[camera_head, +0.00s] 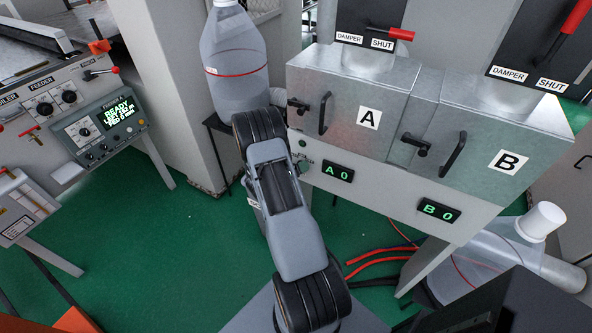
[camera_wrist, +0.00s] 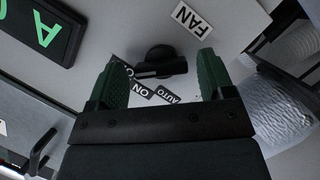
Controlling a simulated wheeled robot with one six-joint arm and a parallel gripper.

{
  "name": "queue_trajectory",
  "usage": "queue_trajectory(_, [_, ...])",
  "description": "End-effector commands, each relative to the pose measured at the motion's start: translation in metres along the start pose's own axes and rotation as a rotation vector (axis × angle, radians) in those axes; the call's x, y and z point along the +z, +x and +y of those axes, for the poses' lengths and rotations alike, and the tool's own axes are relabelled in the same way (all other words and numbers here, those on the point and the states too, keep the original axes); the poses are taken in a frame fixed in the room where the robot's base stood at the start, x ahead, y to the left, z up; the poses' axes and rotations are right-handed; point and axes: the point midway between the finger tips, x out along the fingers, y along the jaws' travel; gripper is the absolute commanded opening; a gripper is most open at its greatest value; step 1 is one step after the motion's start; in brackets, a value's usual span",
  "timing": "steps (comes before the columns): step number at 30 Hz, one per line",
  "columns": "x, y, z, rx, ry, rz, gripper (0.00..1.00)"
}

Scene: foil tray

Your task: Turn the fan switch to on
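The fan switch (camera_wrist: 160,59) is a black round knob with a bar-shaped handle on a pale grey panel, in the wrist view. A FAN label (camera_wrist: 192,20) is on the panel beside it. Which label the handle points at I cannot tell. My gripper (camera_wrist: 161,66) is open, its green fingers on either side of the knob, with gaps visible on both sides. In the head view my arm hides most of the gripper and the switch.
The A 0 display (camera_head: 338,172) is right of my arm, and the B 0 display (camera_head: 438,210) is farther right. Above are metal boxes with door handles (camera_head: 323,113). A large clear jug (camera_head: 234,65) stands behind my arm. Red hoses (camera_head: 375,262) lie below the panel.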

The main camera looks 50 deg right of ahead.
Motion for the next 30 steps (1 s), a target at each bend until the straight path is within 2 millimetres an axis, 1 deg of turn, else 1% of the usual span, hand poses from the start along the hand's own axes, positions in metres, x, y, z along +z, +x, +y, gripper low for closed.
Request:
queue_trajectory(1, [0.0, -0.0001, 0.0, 0.0, 0.0, 0.0, 0.7])
queue_trajectory(2, [0.0, -0.0001, 0.0001, 0.0, 0.0, 0.0, 0.67])
queue_trajectory(13, [-0.0001, -0.0002, 0.0002, 0.0, 0.0, 0.0, 0.32])
queue_trajectory(14, [0.0006, -0.0047, -0.0008, -0.001, -0.001, 0.001, 0.32])
queue_trajectory(22, [0.0004, -0.0002, 0.0003, -0.02, 0.046, -0.001, 0.32])
queue_trajectory(26, [0.0007, 0.0005, 0.0006, -0.048, 0.118, 0.0, 0.32])
queue_trajectory(30, [0.0013, 0.0014, 0.0012, -0.09, 0.225, -0.001, 0.32])
